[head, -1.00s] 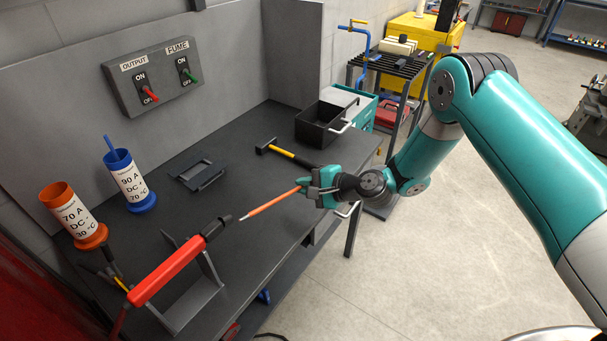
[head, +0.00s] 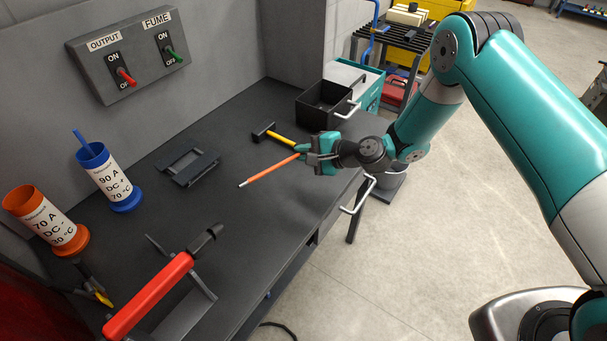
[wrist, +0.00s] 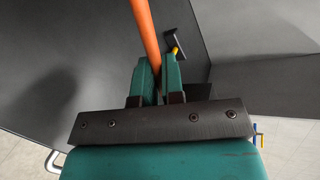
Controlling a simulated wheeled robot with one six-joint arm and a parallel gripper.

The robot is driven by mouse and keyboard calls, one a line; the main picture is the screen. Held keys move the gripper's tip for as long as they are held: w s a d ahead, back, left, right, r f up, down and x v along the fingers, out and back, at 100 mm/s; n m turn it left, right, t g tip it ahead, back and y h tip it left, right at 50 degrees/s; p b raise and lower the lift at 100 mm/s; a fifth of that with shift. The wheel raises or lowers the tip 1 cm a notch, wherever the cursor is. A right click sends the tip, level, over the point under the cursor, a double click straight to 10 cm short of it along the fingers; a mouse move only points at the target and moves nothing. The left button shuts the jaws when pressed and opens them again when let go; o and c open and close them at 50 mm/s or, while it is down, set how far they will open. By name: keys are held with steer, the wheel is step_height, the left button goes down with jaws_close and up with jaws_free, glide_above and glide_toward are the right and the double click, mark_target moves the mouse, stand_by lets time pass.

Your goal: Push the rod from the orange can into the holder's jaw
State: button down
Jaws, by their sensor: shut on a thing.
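My gripper (head: 316,153) is shut on an orange rod (head: 270,169) above the workbench. The rod points left and slightly down, with a pale bare tip at its free end. In the wrist view the rod (wrist: 146,38) rises from between the fingers (wrist: 158,82). The holder (head: 155,292), with a red handle and a dark jaw (head: 206,238), rests tilted on a grey stand at the front left. The rod tip is apart from the jaw, to its upper right. The orange can (head: 45,220) stands at the far left; no rod shows above its rim.
A blue can (head: 109,178) with a blue rod stands behind. A dark frame (head: 188,167), a hammer (head: 279,138) and a black open box (head: 323,106) lie on the bench (head: 240,215). A switch box (head: 128,52) is on the wall. The bench between rod and holder is clear.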

step_height(320, 180, down, 8)
steer(key=b, duration=0.7)
steer(key=shift+w+f+b, duration=0.1)
steer(key=shift+f+b, duration=0.15)
steer(key=shift+b, duration=0.05)
steer(key=shift+d, duration=0.15)
steer(key=shift+r, duration=0.2)
steer(key=shift+s+a+r+p, duration=0.25)
steer(key=shift+s+a+p, duration=0.15)
steer(key=shift+s, duration=0.2)
steer(key=shift+s+a+r+p, duration=0.25)
steer(key=shift+s+a+r, duration=0.05)
steer(key=shift+s+a, duration=0.3)
steer(key=shift+s+a+r+p, duration=0.25)
steer(key=shift+s+a+p, duration=0.15)
steer(key=shift+s, duration=0.25)
steer(key=shift+s+a+r, duration=0.1)
steer(key=shift+s+a, duration=0.1)
steer(key=shift+s, duration=0.15)
steer(key=shift+b, duration=0.3)
